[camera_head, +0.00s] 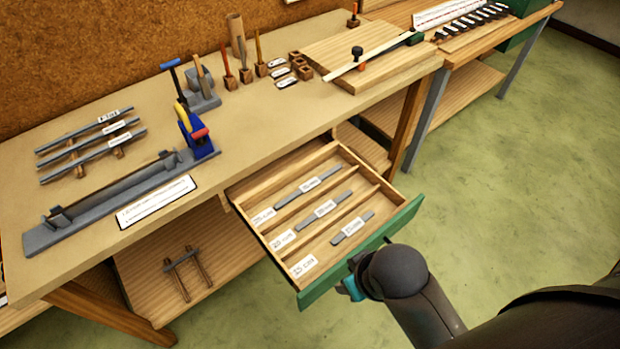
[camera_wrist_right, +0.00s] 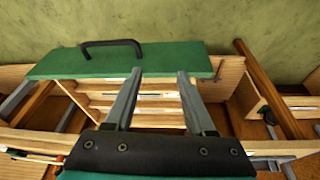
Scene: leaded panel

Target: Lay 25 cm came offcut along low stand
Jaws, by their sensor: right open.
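An open drawer (camera_head: 391,225) with a green front holds came offcuts in three compartments. The longest-looking offcut (camera_head: 308,187) lies in the far compartment; a middle one (camera_head: 324,209) and a shorter one (camera_head: 352,228) lie in the nearer two. My left gripper is out of view.
Labelled grey strips (camera_head: 92,146) rest on wooden supports on the bench, behind a long grey fixture (camera_head: 110,203). Tools stand at the back, and a wooden board (camera_head: 355,50) lies to the right. The drawer's black handle (camera_wrist_right: 112,43) juts out. Floor to the right is clear.

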